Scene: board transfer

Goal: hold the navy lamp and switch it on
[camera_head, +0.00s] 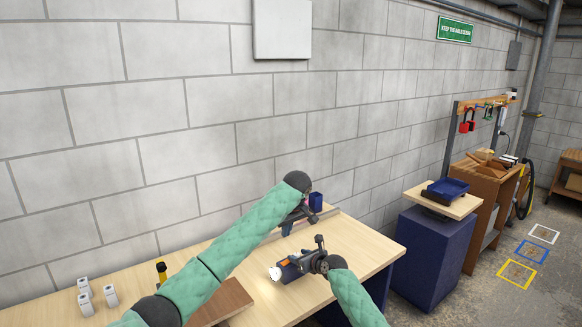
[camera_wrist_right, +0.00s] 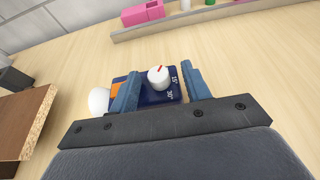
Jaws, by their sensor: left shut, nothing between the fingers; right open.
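The navy lamp (camera_head: 290,270) lies on the light wood table, with an orange part and a round white bulb at its left end. The bulb looks bright, with a pale patch on the table beside it. In the right wrist view the navy lamp (camera_wrist_right: 157,98) shows a white knob (camera_wrist_right: 158,77) with a red mark, beside "15" and "30" labels. My right gripper (camera_wrist_right: 160,88) is open over the lamp, one finger on each side of the knob; I cannot tell whether they touch the lamp. My left gripper (camera_head: 291,222) is shut and empty, behind the lamp near the table's back.
A brown board (camera_head: 224,303) lies on the table left of the lamp. Several white blocks (camera_head: 110,295) and a yellow-black item (camera_head: 162,271) stand farther left. A pink box (camera_wrist_right: 143,13) and a navy container (camera_head: 315,202) are by the back ledge.

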